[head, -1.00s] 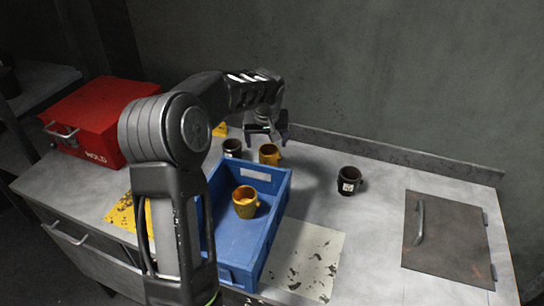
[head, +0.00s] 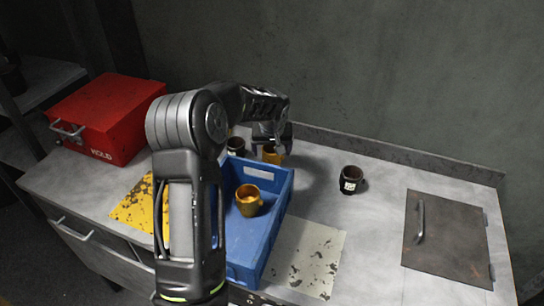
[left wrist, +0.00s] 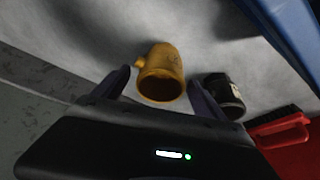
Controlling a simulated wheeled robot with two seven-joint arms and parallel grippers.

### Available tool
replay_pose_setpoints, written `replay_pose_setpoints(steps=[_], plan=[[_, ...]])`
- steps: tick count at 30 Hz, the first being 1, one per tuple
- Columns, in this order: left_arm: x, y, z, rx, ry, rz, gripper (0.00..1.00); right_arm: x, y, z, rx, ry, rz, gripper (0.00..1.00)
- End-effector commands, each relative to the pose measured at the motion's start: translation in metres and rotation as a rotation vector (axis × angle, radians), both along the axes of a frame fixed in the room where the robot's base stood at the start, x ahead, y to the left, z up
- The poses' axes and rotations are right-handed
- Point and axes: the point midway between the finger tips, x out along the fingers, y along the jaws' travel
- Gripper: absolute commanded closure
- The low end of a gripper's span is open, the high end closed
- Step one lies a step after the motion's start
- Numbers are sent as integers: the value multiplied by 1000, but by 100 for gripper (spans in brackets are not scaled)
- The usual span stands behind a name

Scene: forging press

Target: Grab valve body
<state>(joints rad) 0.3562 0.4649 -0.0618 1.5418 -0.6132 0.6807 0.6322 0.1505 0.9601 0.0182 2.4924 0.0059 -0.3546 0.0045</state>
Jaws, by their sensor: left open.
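A yellow cup-shaped valve body (head: 272,155) stands on the bench just behind the blue crate; in the left wrist view (left wrist: 161,73) it shows between the fingers. My left gripper (head: 272,141) is above it, open, its fingers (left wrist: 157,85) one to each side of it. I cannot tell whether they touch it. A second yellow valve body (head: 248,201) is inside the blue crate (head: 264,232). A dark valve body (head: 236,147) stands left of the gripper, and also shows in the left wrist view (left wrist: 224,97). Another dark one (head: 350,180) stands to the right. My right gripper is out of view.
A red box (head: 108,118) marked HOLD stands at the left. A yellow worn patch (head: 133,207) and a pale worn patch (head: 305,257) lie beside the crate. A dark hatch with a handle (head: 449,240) is at the right. A wall runs behind the bench.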

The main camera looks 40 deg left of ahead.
Motion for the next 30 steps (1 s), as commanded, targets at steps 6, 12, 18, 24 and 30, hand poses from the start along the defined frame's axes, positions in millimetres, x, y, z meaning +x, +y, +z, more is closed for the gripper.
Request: replay_pose_setpoints(steps=[6,12,18,24,30], plan=[[6,6,-20,1,1,0,18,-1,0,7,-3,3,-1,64],[7,6,-21,1,-1,0,18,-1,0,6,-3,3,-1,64],[7,6,-21,1,-1,0,18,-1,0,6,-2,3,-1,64],[7,6,-20,1,-1,0,19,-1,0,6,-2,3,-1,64],[7,6,-20,1,-1,0,35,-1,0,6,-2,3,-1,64]])
